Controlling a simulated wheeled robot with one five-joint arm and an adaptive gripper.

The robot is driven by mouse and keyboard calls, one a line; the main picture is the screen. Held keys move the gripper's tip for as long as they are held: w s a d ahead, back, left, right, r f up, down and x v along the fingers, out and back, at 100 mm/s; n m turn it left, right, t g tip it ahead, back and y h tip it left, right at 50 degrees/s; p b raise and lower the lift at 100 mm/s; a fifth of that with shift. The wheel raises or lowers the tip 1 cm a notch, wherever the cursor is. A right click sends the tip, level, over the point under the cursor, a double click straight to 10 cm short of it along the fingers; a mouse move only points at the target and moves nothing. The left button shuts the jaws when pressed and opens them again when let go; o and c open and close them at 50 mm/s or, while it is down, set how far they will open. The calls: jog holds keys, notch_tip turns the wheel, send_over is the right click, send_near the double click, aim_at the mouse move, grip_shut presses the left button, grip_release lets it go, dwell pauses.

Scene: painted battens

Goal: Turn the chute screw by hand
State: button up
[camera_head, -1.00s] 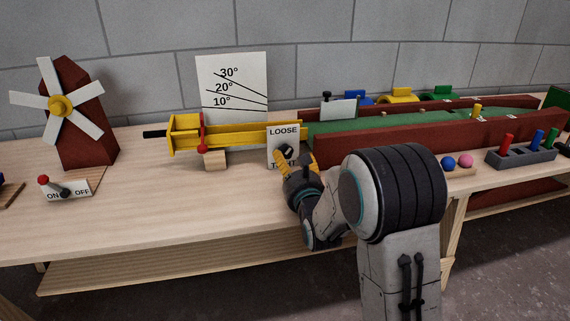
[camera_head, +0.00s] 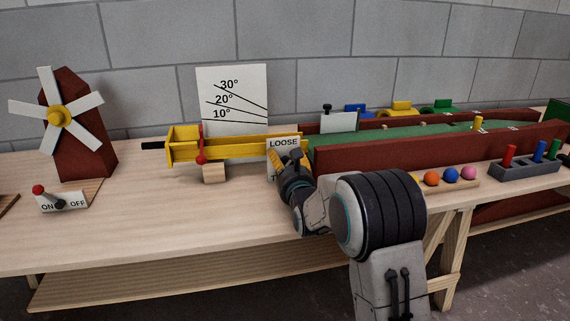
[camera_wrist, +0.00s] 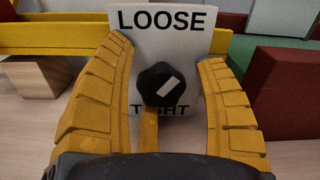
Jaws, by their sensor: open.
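The chute screw is a dark faceted knob (camera_wrist: 164,86) with a white mark slanting up to the right. It sits on a white plate (camera_wrist: 188,44) between the words LOOSE above and TIGHT below. In the head view the plate (camera_head: 283,142) stands at the right end of the yellow chute (camera_head: 240,146), and my gripper hides the knob. My gripper (camera_wrist: 168,62) is open, its two yellow ribbed fingers on the left and right of the knob, with a gap on each side. In the head view my gripper (camera_head: 290,160) is right at the plate.
A wooden block (camera_head: 214,172) and a red-ended lever (camera_head: 201,158) are at the chute. A long red-walled trough (camera_head: 400,148) with a green bed runs right. An angle card (camera_head: 233,95) stands behind. Balls (camera_head: 452,174) and a peg block (camera_head: 525,168) lie right.

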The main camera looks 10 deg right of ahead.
jog(key=shift+r, duration=0.15)
jog(key=c, duration=1.2)
jog(key=shift+r+m, duration=0.15)
jog(key=shift+m, duration=0.65)
jog(key=o, duration=1)
jog(key=shift+o, duration=1)
jog(key=shift+f, duration=0.2)
jog(key=shift+s, duration=6)
